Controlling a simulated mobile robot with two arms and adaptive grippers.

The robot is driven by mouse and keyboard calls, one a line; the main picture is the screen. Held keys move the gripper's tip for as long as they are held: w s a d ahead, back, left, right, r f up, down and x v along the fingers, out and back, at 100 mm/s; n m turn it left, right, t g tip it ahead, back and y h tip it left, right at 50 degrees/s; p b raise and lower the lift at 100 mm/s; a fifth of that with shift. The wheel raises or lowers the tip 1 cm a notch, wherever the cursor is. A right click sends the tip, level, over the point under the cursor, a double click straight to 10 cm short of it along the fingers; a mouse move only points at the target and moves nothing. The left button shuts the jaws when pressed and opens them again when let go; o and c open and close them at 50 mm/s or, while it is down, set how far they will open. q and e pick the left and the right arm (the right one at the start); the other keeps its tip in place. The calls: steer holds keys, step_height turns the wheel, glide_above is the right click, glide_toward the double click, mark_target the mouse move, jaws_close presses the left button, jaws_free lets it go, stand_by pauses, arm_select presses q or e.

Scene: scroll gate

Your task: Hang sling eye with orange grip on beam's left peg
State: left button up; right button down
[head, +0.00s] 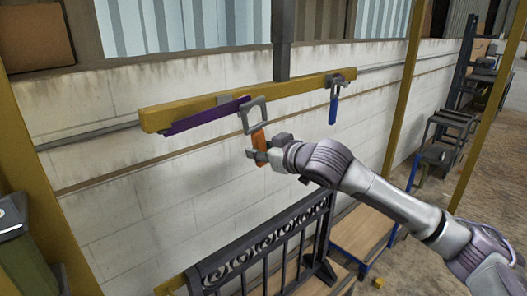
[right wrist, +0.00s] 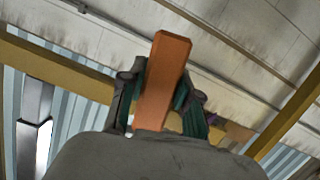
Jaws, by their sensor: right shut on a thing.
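My right gripper (head: 259,153) is shut on the orange grip (head: 259,138), which stands roughly upright above the fingers. In the right wrist view the orange grip (right wrist: 165,75) sits between the two fingers. The grey sling eye (head: 256,112), a squarish open loop, rises from the top of the grip. It appears in front of the yellow beam (head: 290,87), near its middle; whether it touches the beam I cannot tell. A blue grip (head: 333,108) hangs from a grey eye at the beam's right end. The left peg is not clearly distinguishable. My left gripper is out of view.
A purple bar (head: 205,116) runs along the beam's left half, close to the eye. A dark post (head: 283,45) meets the beam from above. A black ornamental gate (head: 270,245) stands below. A pale block wall (head: 110,175) lies behind.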

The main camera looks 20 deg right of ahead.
steer(key=x, duration=0.8)
steer(key=shift+a+r, duration=0.3)
steer(key=shift+r, duration=0.05)
stand_by(0.7)
stand_by(0.5)
steer(key=shift+c, duration=2.4)
jaws_free()
steer(key=shift+f, duration=0.15)
